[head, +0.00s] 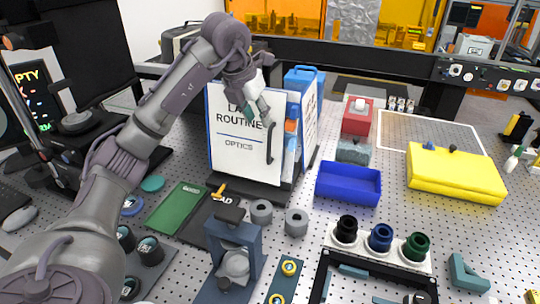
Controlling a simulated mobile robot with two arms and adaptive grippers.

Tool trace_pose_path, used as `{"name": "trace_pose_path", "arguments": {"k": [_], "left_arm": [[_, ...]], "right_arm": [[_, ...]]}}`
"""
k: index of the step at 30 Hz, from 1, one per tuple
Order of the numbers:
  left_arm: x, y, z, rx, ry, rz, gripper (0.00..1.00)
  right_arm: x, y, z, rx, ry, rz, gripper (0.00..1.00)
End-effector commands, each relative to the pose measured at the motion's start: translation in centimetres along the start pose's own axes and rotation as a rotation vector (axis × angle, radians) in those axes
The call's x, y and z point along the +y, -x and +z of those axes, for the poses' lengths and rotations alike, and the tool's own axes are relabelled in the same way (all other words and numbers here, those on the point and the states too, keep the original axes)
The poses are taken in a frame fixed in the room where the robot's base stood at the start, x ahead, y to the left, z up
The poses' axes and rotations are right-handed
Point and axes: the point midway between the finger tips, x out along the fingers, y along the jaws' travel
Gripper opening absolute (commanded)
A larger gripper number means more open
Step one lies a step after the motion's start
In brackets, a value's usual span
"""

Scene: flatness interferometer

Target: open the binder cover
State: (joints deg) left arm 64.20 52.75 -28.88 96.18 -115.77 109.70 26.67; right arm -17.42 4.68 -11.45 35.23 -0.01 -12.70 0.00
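The binder (240,160) stands upright in a dark stand, with a white front cover that reads "ROUTINE" and "OPTICS". Its cover looks closed, and a black handle (271,144) runs down near the cover's right edge. My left gripper (262,116) is in front of the cover's upper right part, just above the handle, and hides some of the lettering. Its fingers point down and toward the handle. I cannot tell whether it touches the cover, or how far apart its fingers are. My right gripper is not in view.
Blue and orange folders (291,140) stand right of the cover. A blue tray (348,184), a red block (357,116) and a yellow case (455,174) lie further right. A green booklet (178,208) and grey rings (296,222) lie in front on the perforated table.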

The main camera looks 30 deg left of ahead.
Motion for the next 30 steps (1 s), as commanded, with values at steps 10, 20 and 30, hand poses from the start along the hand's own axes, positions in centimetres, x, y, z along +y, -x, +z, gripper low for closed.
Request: {"name": "trace_pose_path", "arguments": {"k": [10, 20, 30], "left_arm": [[-0.1, -5.6, -0.1, 0.007, 0.0, -0.001, 0.37], [-0.1, -11.6, 0.1, 0.003, 0.001, -0.002, 0.37], [0.0, -13.5, 0.0, 0.0, 0.0, 0.0, 0.37]], "right_arm": [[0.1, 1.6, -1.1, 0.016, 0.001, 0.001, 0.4], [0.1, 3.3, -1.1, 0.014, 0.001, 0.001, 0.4], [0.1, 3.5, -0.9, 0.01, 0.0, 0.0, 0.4]]}}
